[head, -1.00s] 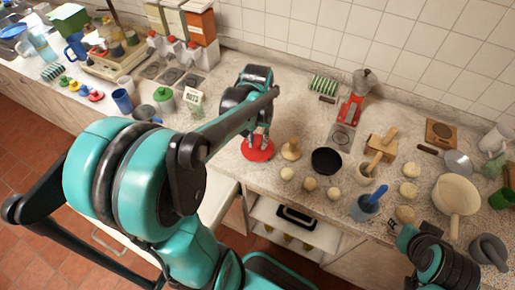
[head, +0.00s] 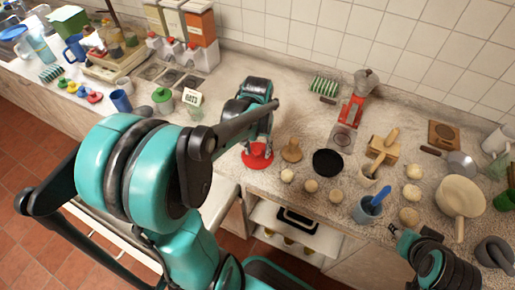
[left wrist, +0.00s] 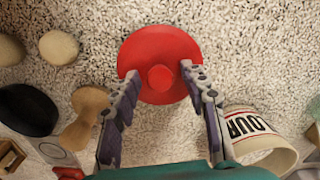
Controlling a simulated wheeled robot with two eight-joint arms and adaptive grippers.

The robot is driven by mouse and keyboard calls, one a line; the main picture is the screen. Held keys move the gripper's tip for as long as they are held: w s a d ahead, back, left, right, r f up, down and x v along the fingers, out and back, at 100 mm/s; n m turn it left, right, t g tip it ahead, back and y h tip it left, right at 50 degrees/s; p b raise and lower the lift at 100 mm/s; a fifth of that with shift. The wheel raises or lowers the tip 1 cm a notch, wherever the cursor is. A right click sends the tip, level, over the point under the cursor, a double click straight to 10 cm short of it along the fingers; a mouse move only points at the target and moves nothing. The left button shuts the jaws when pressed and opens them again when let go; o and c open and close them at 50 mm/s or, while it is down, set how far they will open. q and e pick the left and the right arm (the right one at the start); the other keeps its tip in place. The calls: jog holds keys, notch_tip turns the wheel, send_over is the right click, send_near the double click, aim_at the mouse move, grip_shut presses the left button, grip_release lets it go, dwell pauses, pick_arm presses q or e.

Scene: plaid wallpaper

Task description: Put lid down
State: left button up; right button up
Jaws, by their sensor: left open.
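The red round lid (head: 257,155) with its small knob lies on the speckled counter near the front edge, left of the wooden mushroom-shaped tool. In the left wrist view the lid (left wrist: 160,40) shows from above, knob up. My left gripper (left wrist: 160,72) is open, its fingertips apart on either side of the knob, over the near part of the lid. In the head view my left gripper (head: 258,142) is just above the lid and partly hides it. My right gripper (head: 398,238) is at the bottom right, away from the lid; its fingers are too small to read.
The wooden tool (head: 291,150), a black bowl (head: 327,162) and several dough balls (head: 310,186) are to the right. A white container marked "OUR" (left wrist: 262,148) is close to the left gripper. Clear counter lies behind the wooden tool.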

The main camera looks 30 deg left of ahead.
aim_at(257, 150)
pick_arm(q)
notch_tip(257, 150, up, 12)
jog(key=p, duration=0.4)
jog(key=s+d+m+t, duration=0.3)
jog(key=s+d+t, duration=0.3)
jog(key=d, duration=0.4)
jog(key=shift+d+m+t, duration=0.4)
jog(key=shift+t, duration=0.2)
jog(key=shift+f, duration=0.1)
